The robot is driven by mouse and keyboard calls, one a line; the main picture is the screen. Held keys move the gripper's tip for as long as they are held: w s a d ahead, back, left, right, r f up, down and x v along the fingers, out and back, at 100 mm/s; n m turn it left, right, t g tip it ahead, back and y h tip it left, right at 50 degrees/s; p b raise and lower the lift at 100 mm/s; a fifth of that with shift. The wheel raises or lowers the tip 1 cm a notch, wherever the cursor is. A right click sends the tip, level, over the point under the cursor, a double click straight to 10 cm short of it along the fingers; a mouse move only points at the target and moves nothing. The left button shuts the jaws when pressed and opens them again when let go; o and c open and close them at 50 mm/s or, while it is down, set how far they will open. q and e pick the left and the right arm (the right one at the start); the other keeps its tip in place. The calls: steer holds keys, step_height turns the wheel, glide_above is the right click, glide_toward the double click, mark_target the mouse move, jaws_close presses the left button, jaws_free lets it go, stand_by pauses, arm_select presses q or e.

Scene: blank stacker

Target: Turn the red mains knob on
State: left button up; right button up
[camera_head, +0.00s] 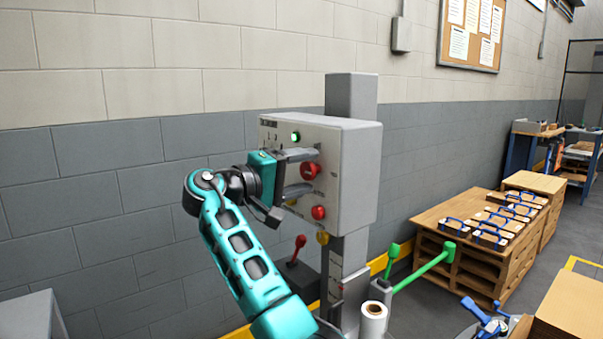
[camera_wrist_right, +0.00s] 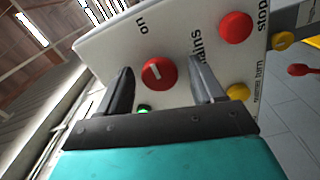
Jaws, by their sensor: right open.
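The red mains knob (camera_head: 311,170) sits on the front of a light grey control box (camera_head: 362,165). It is round with a short white mark, and it also shows in the wrist view (camera_wrist_right: 158,73), near the words "on" and "mains". My right gripper (camera_head: 312,168) is open, teal with grey fingers. Its fingers point at the panel, one on each side of the knob; in the wrist view (camera_wrist_right: 160,64) gaps show between the knob and both fingers. I cannot tell how deep the fingertips reach. My left gripper is not in view.
A red stop button (camera_head: 318,212) and a yellow knob (camera_head: 323,238) sit below the mains knob. A green lamp (camera_head: 295,136) is lit above. A red-handled lever (camera_head: 298,248) stands below the box.

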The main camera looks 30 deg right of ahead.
steer(key=s+a, duration=0.1)
steer(key=a, duration=1.2)
